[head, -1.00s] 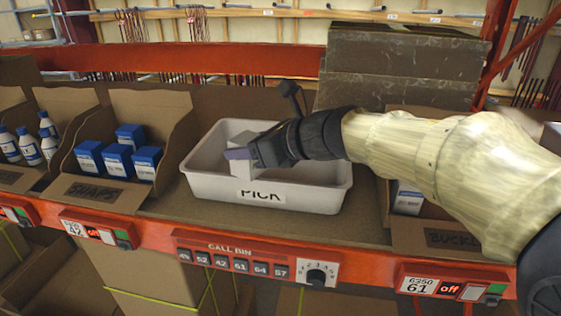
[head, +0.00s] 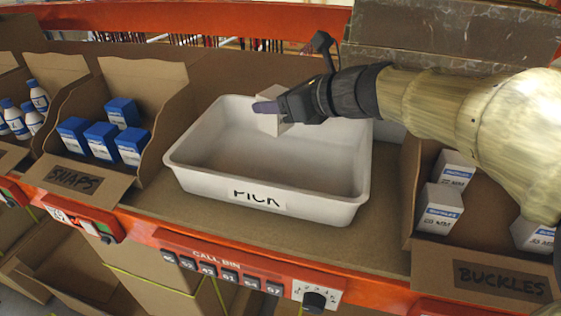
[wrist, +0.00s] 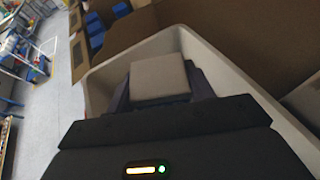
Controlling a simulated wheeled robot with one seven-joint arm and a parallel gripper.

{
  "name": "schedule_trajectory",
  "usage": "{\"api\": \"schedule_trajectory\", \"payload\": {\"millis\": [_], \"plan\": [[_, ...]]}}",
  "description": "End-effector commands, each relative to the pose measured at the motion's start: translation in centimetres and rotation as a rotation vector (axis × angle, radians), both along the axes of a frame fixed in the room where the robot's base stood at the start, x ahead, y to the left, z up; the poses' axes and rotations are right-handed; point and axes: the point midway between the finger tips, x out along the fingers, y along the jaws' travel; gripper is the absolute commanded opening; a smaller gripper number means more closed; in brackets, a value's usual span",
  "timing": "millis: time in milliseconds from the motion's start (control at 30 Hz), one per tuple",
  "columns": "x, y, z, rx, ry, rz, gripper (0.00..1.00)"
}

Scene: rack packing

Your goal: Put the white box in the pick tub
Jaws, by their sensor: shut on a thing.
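The pick tub (head: 190,178) is a white, open tub with a PICK label on its front, standing on the shelf in the head view. My gripper (head: 268,106) is over the back part of the tub. It is shut on the white box (head: 274,122), which is partly hidden by the dark fingers. In the wrist view the box (wrist: 160,78) sits between the fingers, with the tub's wall (wrist: 105,75) around and beyond it. I cannot tell whether the box touches the tub. The visible tub floor looks empty.
A cardboard bin marked SNAPS (head: 75,178) with several blue boxes is left of the tub. A bin marked BUCKLES (head: 500,280) with white-and-blue boxes is to the right. A red rail (head: 140,228) with a call-bin panel runs along the front.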

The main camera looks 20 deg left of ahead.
Motion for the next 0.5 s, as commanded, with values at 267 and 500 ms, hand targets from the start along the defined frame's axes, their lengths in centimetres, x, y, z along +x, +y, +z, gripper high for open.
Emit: {"api": "schedule_trajectory", "payload": {"millis": [267, 500], "plan": [[0.0, 0.0, -1.1, 0.0, 0.003, 0.0, 0.25], [0.0, 0.0, -5.3, -0.001, 0.005, -0.001, 0.25]]}}
